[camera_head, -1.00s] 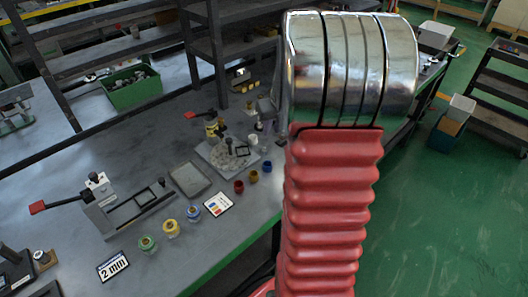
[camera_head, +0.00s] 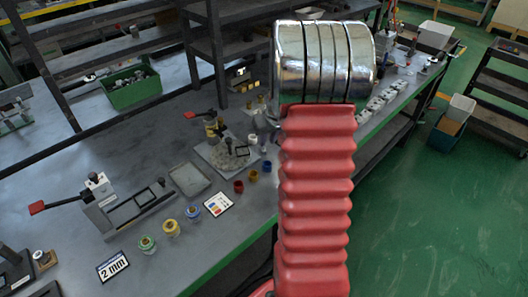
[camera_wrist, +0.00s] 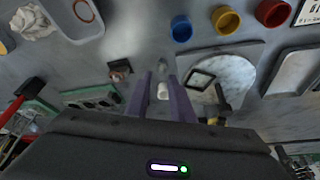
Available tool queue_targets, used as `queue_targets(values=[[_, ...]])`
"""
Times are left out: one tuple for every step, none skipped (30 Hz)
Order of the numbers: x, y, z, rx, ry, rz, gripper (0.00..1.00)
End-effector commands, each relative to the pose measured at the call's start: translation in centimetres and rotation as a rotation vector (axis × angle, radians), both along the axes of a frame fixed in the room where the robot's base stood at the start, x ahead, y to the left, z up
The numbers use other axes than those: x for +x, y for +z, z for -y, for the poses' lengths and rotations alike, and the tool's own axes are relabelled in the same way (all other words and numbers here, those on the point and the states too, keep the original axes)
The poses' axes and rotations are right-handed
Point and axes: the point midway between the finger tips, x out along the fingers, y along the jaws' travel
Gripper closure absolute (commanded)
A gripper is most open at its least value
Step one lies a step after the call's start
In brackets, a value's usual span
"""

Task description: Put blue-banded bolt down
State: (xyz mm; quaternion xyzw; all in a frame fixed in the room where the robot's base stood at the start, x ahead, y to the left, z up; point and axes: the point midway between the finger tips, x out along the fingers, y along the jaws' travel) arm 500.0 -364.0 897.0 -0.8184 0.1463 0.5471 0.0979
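In the wrist view my gripper (camera_wrist: 162,78) has two purple fingers standing apart. A small white cylinder (camera_wrist: 162,91) shows in the gap, with bench on both sides of it; I see no grip on it. I cannot make out a blue band on any bolt. A dark upright part (camera_head: 229,146) stands on the pale round-topped plate (camera_head: 212,160), beside a small dark square frame (camera_head: 242,151). The plate also shows in the wrist view (camera_wrist: 238,72), right of my fingers. In the head view my red ribbed arm hides most of the gripper.
Red (camera_head: 239,187), yellow (camera_head: 254,176) and blue (camera_head: 267,166) cups stand along the bench front. A grey tray (camera_head: 189,179) and a lever clamp (camera_head: 128,208) stand left of the plate. A green bin (camera_head: 133,88) and a shelf rack (camera_head: 215,45) stand behind.

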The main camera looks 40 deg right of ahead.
Motion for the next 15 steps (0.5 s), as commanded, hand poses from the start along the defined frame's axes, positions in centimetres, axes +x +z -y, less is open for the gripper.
queue_targets(values=[[0.08,-0.12,0.03,0.000,0.000,0.001,0.79],[0.10,-0.14,0.04,0.000,0.000,0.001,0.79],[0.10,-0.15,0.04,0.000,0.000,0.001,0.79],[0.10,-0.14,0.04,0.000,0.000,0.001,0.79],[0.10,-0.14,0.04,0.000,0.000,0.001,0.79],[0.08,-0.14,0.03,0.000,0.000,0.001,0.79],[0.08,-0.14,0.03,0.000,0.000,0.001,0.79],[0.07,-0.14,0.03,0.000,0.000,0.001,0.79],[0.08,-0.15,0.03,0.000,0.000,0.001,0.79],[0.08,-0.17,0.02,0.000,0.000,0.000,0.79],[0.11,-0.24,0.02,0.000,0.000,0.000,0.79],[0.15,-0.37,0.01,0.000,0.000,0.000,0.79],[0.20,-0.53,0.01,0.000,0.000,0.000,0.79],[0.28,-0.73,0.02,0.001,0.000,-0.001,0.79],[0.40,-1.08,0.01,0.002,0.000,-0.002,0.79]])
